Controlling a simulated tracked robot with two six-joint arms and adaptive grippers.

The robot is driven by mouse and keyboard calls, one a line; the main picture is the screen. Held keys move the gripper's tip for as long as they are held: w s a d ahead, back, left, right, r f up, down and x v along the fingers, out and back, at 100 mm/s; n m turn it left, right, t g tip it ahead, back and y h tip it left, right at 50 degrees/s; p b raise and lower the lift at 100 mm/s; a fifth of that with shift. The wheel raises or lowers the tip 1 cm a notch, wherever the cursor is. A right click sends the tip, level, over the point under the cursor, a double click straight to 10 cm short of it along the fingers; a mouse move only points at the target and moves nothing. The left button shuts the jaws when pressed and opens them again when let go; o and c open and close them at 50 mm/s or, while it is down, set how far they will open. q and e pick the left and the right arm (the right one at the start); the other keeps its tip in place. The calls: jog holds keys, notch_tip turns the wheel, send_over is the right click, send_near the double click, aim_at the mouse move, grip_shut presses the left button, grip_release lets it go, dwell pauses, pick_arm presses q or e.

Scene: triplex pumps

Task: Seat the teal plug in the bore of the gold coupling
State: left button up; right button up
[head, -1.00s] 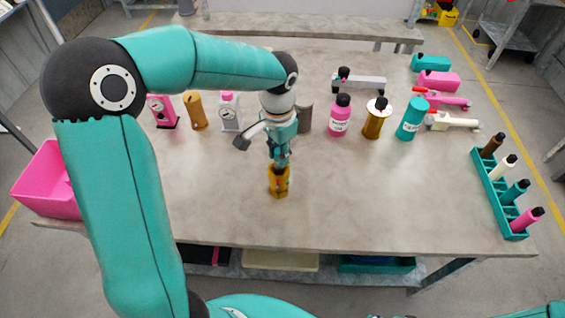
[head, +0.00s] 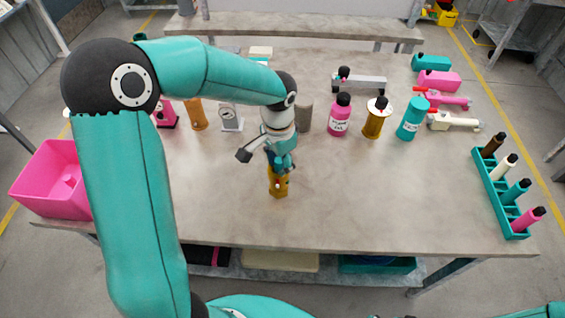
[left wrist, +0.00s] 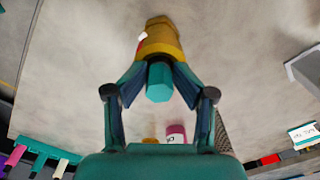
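The gold coupling (head: 278,187) stands upright on the bare middle of the table, with a small red mark on its side. In the left wrist view the gold coupling (left wrist: 160,40) lies just beyond the fingertips. The teal plug (left wrist: 160,82) shows its hexagonal end between the fingers, in line with the coupling. My left gripper (head: 279,168) is directly over the coupling; in the left wrist view its fingers (left wrist: 160,68) close in on both sides of the plug. How deep the plug sits in the bore is hidden. My right gripper is not in view.
A pink bin (head: 50,180) stands at the left edge. A pink bottle (head: 340,115), a gold container (head: 376,118) and a teal bottle (head: 412,118) stand behind to the right. The table around the coupling is clear.

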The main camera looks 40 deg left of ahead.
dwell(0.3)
pick_arm(q)
jog(key=shift+w+r+p, duration=0.1)
jog(key=shift+r+p, duration=0.25)
jog(key=shift+r, duration=0.3)
notch_tip(320, 180, up, 11)
jog(key=shift+r, duration=0.2)
